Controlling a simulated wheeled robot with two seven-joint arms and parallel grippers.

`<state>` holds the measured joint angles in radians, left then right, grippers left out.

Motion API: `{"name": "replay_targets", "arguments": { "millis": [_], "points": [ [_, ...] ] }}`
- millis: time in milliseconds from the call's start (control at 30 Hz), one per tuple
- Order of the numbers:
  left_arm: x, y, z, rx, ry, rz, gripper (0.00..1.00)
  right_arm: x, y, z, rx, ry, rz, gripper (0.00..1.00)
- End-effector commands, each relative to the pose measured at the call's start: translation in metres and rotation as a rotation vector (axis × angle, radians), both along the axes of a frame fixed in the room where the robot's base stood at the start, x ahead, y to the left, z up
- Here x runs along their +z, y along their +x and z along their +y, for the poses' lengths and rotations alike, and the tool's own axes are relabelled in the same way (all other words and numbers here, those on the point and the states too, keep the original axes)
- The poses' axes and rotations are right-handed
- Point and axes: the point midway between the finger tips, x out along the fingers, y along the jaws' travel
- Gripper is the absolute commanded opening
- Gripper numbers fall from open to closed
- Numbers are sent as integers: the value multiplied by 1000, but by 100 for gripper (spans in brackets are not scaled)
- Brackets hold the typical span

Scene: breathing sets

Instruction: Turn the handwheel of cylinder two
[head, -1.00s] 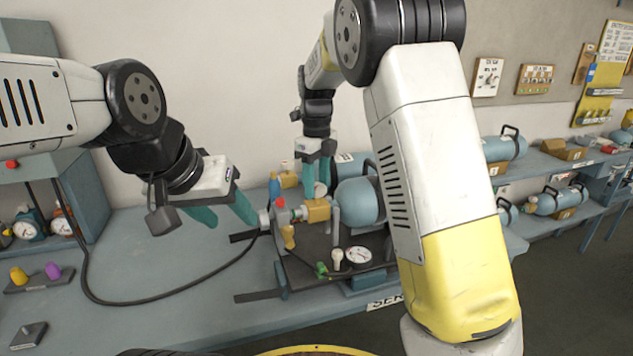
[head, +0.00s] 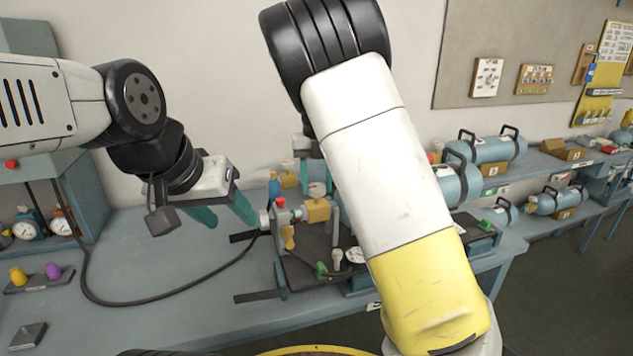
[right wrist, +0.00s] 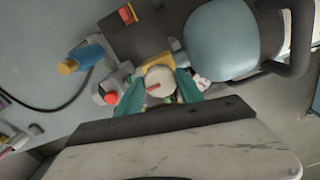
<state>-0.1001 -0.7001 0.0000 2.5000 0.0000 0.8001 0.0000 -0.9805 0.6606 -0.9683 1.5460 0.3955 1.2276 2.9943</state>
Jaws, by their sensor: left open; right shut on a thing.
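A light blue cylinder (right wrist: 222,38) lies in the bench stand; in the head view my right arm covers its near part and its far end (head: 457,182) shows. I cannot read its number. A pale round handwheel (right wrist: 159,80) with a red mark sits at its valve, also visible in the head view (head: 317,189). My right gripper (right wrist: 158,91) is shut on the handwheel, a teal finger on either side; it is mostly hidden in the head view. My left gripper (head: 222,212) is open and empty, left of the valve fittings.
A black hose (head: 170,302) curves across the bench. A gauge (head: 355,256) stands in front. The left bench is mostly clear. More cylinders (head: 500,149) lie on the right shelves.

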Motion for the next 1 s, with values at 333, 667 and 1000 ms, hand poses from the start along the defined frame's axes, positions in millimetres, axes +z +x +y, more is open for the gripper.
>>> {"name": "replay_targets", "arguments": {
  "millis": [333,667,1000],
  "points": [
    [0,0,0,0,0,0,53,1,1,0,-75,0,-2,3],
    [0,0,0,0,0,0,53,1,0,0,-80,1,-1,3],
    [0,0,0,0,0,0,53,0,0,0,-78,1,0,66]
  ]
}}
